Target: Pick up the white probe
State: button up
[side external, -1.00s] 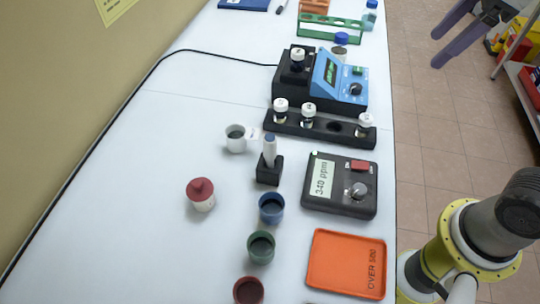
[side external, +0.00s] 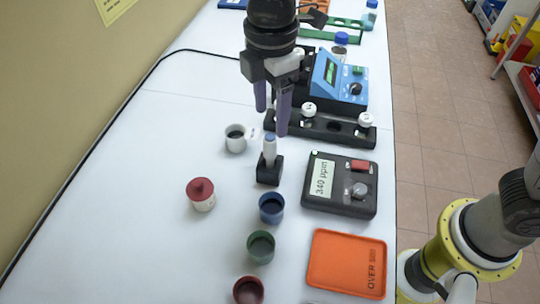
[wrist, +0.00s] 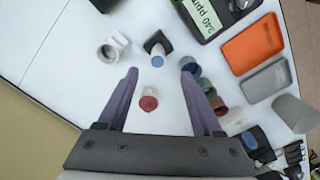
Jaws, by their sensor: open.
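The white probe (side external: 269,149) stands upright in a small black holder (side external: 269,172) in the middle of the white table. In the wrist view the probe (wrist: 157,55) shows from above, beyond the fingertips and roughly between their lines. My gripper (side external: 270,120) is open and empty, its two purple fingers pointing down, above and behind the probe in the side view. In the wrist view my gripper (wrist: 160,72) shows its fingers spread wide. The fingers are apart from the probe.
Near the holder are a white cup (side external: 236,139), a red-capped jar (side external: 201,195), a blue cup (side external: 271,208) and a black meter reading 340 ppm (side external: 340,186). A black vial rack (side external: 340,132) stands behind. An orange tray (side external: 345,264) and a green cup (side external: 261,247) lie in front.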

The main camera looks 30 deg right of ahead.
aim_at(270, 137)
notch_tip(270, 137, down, 10)
jog(key=shift+w+f, duration=0.15)
dwell(0.4)
grip_shut()
